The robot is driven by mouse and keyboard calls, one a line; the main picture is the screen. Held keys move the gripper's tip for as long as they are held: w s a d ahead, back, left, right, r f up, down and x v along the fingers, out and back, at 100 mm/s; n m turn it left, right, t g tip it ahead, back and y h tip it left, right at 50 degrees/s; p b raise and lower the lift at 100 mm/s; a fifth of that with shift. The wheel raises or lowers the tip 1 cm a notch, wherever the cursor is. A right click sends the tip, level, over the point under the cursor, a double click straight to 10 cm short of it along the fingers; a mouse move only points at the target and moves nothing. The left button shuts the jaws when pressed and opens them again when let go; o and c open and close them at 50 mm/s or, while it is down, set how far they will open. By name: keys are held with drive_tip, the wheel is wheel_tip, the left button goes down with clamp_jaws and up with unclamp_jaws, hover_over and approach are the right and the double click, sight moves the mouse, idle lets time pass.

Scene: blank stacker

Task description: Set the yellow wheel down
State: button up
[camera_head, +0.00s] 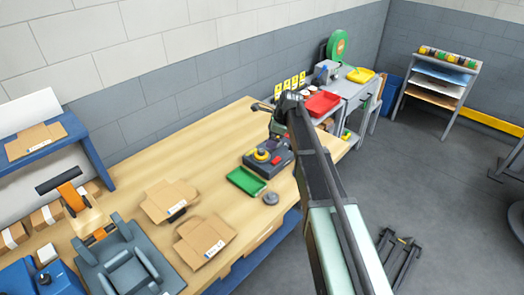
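A round yellow piece (262,155), which looks like the yellow wheel, shows at the top of a dark grey device (254,167) on the wooden table. A red part (276,160) sits beside it on the same device. My arm reaches in from the lower right, and my gripper (277,133) hangs just above and behind the device. Its fingers are small and dark here, so I cannot tell whether they are open or shut, or whether they touch anything.
A green tray (246,181) and a small grey round piece (271,198) lie in front of the device. Cardboard pieces (206,240) lie further left on the table (215,165). A red bin (322,103) stands on a grey bench beyond the table's right end.

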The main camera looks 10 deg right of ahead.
sight(262, 150)
drive_tip(key=f+m+b, duration=0.1)
drive_tip(key=f+b, duration=0.1)
drive_tip(key=w+a+f+m+b, duration=0.1)
drive_tip(key=m, duration=0.1)
drive_tip(key=w+f+m+b, duration=0.1)
drive_tip(key=f+m+b, duration=0.1)
drive_tip(key=shift+w+a+f+b, duration=0.25)
drive_tip(key=shift+a+f+b, duration=0.05)
drive_tip(key=shift+a+f, duration=0.1)
drive_tip(key=shift+r, duration=0.2)
drive_tip(key=b+x, duration=0.4)
drive_tip(key=x, duration=0.1)
drive_tip(key=shift+d+f+b, duration=0.1)
drive_tip(key=shift+f+b, duration=0.05)
drive_tip(key=shift+b, duration=0.2)
drive_tip(key=shift+f, duration=0.1)
drive_tip(key=shift+r, duration=0.25)
drive_tip(key=c, duration=1.1)
drive_tip(key=shift+o, duration=0.2)
wheel_tip(262, 150, up, 20)
drive_tip(key=p, duration=2)
